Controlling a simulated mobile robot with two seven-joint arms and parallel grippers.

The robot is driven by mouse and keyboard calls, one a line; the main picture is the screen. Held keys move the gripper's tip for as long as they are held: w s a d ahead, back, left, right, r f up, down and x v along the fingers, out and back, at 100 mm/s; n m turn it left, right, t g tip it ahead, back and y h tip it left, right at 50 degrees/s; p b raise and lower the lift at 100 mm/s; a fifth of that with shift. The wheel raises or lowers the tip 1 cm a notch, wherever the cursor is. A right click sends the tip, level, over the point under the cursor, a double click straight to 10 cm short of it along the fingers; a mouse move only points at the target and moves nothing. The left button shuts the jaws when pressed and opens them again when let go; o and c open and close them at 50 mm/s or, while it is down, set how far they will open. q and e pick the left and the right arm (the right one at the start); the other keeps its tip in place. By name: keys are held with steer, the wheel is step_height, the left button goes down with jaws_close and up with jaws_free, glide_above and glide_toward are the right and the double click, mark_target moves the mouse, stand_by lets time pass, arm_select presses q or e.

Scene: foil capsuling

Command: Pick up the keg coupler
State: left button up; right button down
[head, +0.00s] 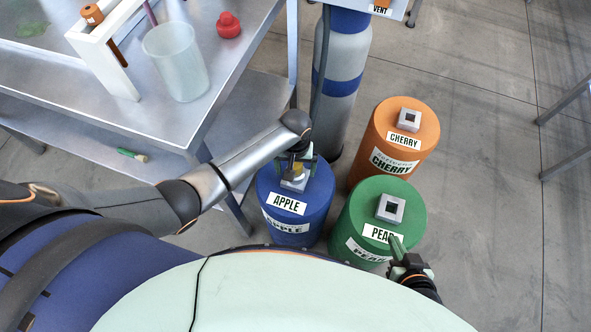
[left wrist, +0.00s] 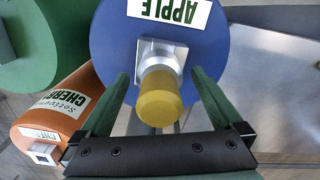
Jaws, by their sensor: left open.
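The keg coupler, with a yellow cylindrical top (left wrist: 160,97) and a grey square base, stands on the blue APPLE keg (head: 290,222). In the head view the coupler (head: 298,174) is partly hidden by my left gripper. My left gripper (left wrist: 158,74) is open, with one green finger on each side of the coupler. I see no firm contact between the fingers and the coupler. My right gripper (head: 398,246) is low at the right, in front of the green PEAR keg (head: 365,222); its finger opening is not clear.
An orange CHERRY keg (head: 409,125) stands behind the PEAR keg; both have bare square fittings on top. A grey cylinder with blue bands (head: 340,85) stands behind. The metal table (head: 130,115) at left carries a clear container (head: 178,65) and a red knob-like object (head: 228,25).

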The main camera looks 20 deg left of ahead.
arm_select(q)
steer(key=shift+r, duration=0.1)
jaws_close()
stand_by(0.7)
